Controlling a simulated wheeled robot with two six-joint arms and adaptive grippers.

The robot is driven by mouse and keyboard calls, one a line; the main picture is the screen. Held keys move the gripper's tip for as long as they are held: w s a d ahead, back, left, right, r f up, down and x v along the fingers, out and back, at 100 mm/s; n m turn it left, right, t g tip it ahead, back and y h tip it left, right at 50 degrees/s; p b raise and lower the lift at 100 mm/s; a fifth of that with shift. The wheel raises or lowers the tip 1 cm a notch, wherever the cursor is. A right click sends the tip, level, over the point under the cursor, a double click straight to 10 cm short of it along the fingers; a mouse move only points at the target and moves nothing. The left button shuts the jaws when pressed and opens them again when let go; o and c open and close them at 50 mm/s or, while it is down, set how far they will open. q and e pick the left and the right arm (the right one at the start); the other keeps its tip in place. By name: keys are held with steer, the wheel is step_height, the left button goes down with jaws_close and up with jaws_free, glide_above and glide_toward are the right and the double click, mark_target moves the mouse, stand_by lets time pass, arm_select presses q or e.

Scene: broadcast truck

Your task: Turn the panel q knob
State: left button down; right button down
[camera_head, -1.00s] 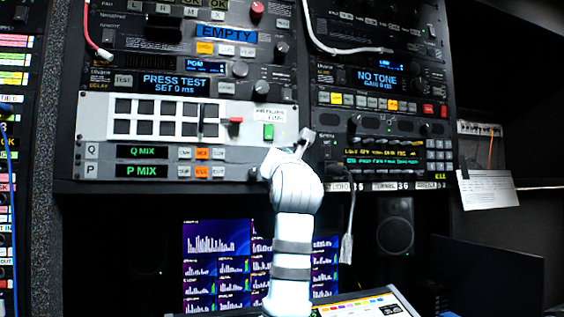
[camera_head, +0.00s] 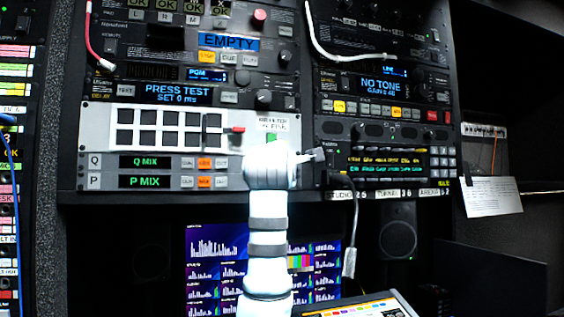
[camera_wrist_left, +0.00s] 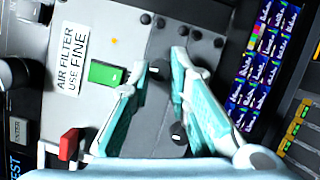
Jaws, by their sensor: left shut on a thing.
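The panel Q strip (camera_head: 147,162), with a green "Q MIX" display, lies just above the similar P strip (camera_head: 147,182). In the head view, my left arm (camera_head: 267,205) rises from below and hides the right end of both strips and the gripper. In the left wrist view, my left gripper (camera_wrist_left: 159,62) has its fingertips around a small dark knob (camera_wrist_left: 154,71), which appears to be the panel Q knob. It is shut on it. Another dark knob (camera_wrist_left: 178,133) shows between the fingers, nearer the palm. My right gripper is not in view.
A white panel with a green switch (camera_wrist_left: 106,74), a red lever (camera_wrist_left: 69,144) and an "AIR FILTER USE FINE" label (camera_wrist_left: 72,62) is close beside the left finger. A dark cable (camera_head: 351,225) hangs right of my arm. Monitors (camera_head: 215,255) stand below the rack.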

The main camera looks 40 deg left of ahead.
arm_select(q)
steer(key=shift+m, duration=0.5)
steer(key=c, duration=1.5)
jaws_free()
steer(key=shift+a, duration=0.1)
steer(key=v, duration=1.2)
steer(key=shift+s+r, duration=0.1)
steer(key=shift+r, duration=0.1)
